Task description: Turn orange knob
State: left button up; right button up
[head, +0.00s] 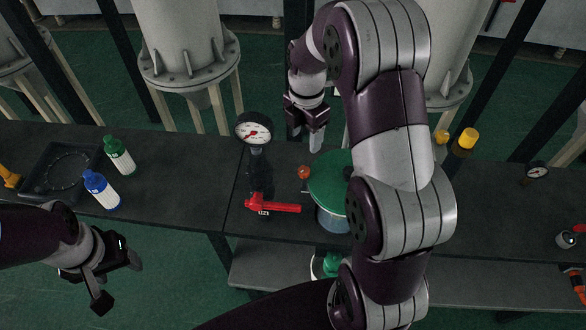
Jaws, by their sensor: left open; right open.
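A small orange knob (304,172) sits on the dark bench, just left of a round green-topped vessel (328,185). My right gripper (307,138) points down just beyond the knob in the picture, apart from it, open and holding nothing that I can see. My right arm covers the right part of the vessel. My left gripper (118,284) is open and empty, low at the left, in front of the bench edge.
A red-handled valve (272,205) and a pressure gauge (254,130) stand left of the knob. A green bottle (119,155), a blue bottle (101,189) and a black tray (62,172) are at left. Yellow caps (466,138) and another gauge (537,172) are at right.

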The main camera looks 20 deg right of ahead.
aim_at(304, 170)
jog(key=shift+n, duration=0.3)
notch_tip(304, 170, down, 13)
jog(key=p, duration=0.2)
jog(key=shift+w+d+p, duration=0.1)
jog(key=shift+d+p, duration=0.05)
jog(key=shift+p, duration=0.25)
jog(key=shift+c, duration=0.2)
jog(key=c, duration=1)
